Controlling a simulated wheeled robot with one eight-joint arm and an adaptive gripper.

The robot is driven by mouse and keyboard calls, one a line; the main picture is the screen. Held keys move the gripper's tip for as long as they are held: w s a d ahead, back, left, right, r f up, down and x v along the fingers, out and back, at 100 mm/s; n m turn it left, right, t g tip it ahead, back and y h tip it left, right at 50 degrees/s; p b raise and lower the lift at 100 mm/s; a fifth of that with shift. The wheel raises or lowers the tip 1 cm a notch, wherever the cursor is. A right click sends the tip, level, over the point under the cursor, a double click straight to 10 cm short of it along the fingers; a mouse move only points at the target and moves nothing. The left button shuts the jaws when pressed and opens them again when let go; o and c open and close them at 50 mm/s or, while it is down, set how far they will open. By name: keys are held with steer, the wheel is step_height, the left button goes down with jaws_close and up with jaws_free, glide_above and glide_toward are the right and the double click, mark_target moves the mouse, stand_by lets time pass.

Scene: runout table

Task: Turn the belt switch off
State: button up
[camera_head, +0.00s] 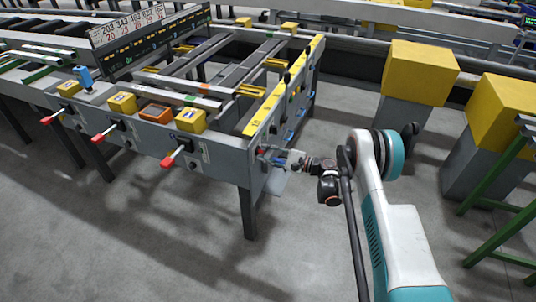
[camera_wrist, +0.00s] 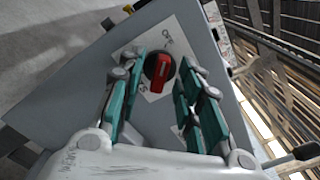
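The belt switch (camera_wrist: 160,70) is a round black knob with a red bar handle on a white label plate (camera_wrist: 178,30). It shows in the wrist view on a grey panel (camera_wrist: 90,65). The word OFF is printed near the plate's upper corner; other lettering at the lower left is partly hidden. The red bar stands nearly upright in the picture. My gripper (camera_wrist: 164,78) is open, with one teal finger on each side of the knob and visible gaps. In the head view my gripper (camera_head: 276,160) is at the table's end panel; the switch cannot be made out there.
The runout table (camera_head: 225,160) carries yellow boxes (camera_head: 191,120), an orange tray (camera_head: 156,113) and red-tipped levers (camera_head: 168,161) along its front. A display board (camera_head: 150,38) stands above it. Large yellow boxes on grey stands (camera_head: 418,72) are at the right. The floor in front is clear.

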steer(key=shift+d, duration=0.1)
steer(key=v, duration=1.1)
steer(key=shift+s+d, duration=0.15)
steer(key=shift+d, duration=0.25)
